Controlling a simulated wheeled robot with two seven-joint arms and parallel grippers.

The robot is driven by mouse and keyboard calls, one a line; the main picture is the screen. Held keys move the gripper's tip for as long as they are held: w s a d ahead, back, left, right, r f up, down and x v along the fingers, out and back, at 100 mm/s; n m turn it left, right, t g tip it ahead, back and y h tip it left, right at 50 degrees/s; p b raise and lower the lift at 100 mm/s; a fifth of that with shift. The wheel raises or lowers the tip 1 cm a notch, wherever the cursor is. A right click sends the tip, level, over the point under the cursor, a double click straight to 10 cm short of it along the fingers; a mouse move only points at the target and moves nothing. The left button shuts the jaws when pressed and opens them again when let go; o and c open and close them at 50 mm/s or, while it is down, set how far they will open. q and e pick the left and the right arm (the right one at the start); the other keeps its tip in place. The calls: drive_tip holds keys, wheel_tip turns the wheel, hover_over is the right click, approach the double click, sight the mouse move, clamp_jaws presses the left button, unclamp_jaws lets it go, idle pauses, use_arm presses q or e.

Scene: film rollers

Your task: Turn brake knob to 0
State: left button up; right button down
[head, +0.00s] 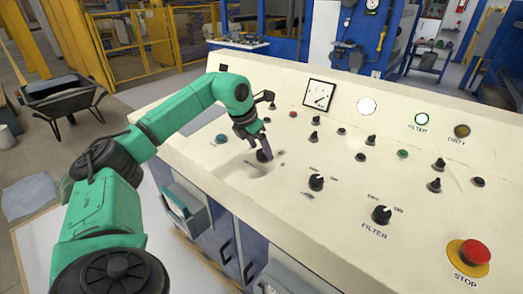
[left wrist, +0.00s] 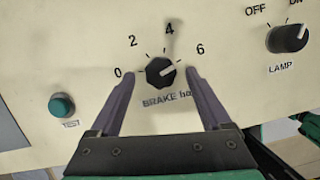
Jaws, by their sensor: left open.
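The black brake knob (left wrist: 160,72) is on the cream panel in the left wrist view, with 0, 2, 4 and 6 printed in an arc around it. Its white mark appears to point right and slightly up, toward the 6. My left gripper (head: 258,143) is over the panel in the head view. In the left wrist view its two dark fingers stand open, one on each side of the knob, with small gaps visible. In the head view the brake knob (head: 264,156) is partly hidden by the gripper. My right gripper is not in view.
A teal TEST button (left wrist: 62,105) lies left of the brake knob, and the LAMP knob (left wrist: 288,38) lies to its right. A FILTER knob (head: 381,215) and a red STOP button (head: 475,252) are farther right. Several small knobs stand behind.

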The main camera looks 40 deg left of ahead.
use_arm(q)
drive_tip(key=shift+f, duration=0.45)
drive_tip(key=shift+w, duration=0.1)
drive_tip(key=shift+f, duration=0.1)
clamp_jaws()
